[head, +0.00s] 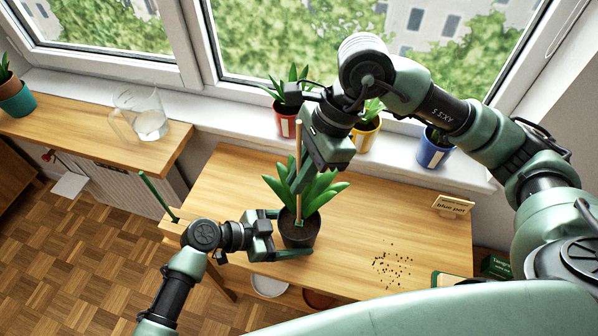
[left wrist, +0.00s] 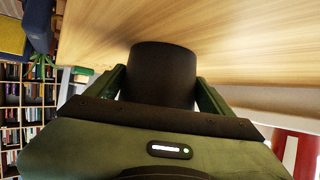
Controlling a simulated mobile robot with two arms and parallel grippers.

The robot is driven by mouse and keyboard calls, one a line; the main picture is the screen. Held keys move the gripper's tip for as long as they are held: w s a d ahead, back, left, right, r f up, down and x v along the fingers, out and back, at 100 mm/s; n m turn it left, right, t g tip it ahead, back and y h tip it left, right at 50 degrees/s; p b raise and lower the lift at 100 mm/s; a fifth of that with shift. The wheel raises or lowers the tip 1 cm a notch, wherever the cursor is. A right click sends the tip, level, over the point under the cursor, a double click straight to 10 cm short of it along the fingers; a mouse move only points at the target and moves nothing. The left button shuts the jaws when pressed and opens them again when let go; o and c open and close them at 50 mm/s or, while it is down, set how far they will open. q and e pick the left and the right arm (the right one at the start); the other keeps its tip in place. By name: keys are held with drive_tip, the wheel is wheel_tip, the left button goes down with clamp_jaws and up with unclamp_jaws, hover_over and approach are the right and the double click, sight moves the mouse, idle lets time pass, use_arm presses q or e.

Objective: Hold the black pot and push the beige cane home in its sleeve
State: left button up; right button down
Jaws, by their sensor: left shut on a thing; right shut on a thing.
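The black pot (head: 299,238) stands on the wooden table and holds dark soil and a green leafy plant (head: 325,190). My left gripper (head: 296,233) is shut on the pot, one finger on each side; the left wrist view also shows the black pot (left wrist: 163,75) between the fingers. The beige cane (head: 298,142) stands nearly upright among the leaves, its lower end at the soil. My right gripper (head: 299,180) is shut on the cane above the pot. The sleeve is hard to make out at the cane's foot, so the cane's depth in it cannot be told.
Red (head: 287,121), yellow (head: 366,135) and blue (head: 434,150) pots stand on the windowsill. A "blue pot" sign (head: 452,206) and scattered soil crumbs (head: 392,268) are on the table's right. A green stick (head: 158,195) rises at its left edge. A glass jug (head: 140,118) stands on the left counter.

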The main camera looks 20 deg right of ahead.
drive_tip(key=shift+f, duration=1.9)
drive_tip(key=c, duration=1.5)
unclamp_jaws()
drive_tip(key=v, duration=1.2)
use_arm(q)
drive_tip(key=o, duration=0.9)
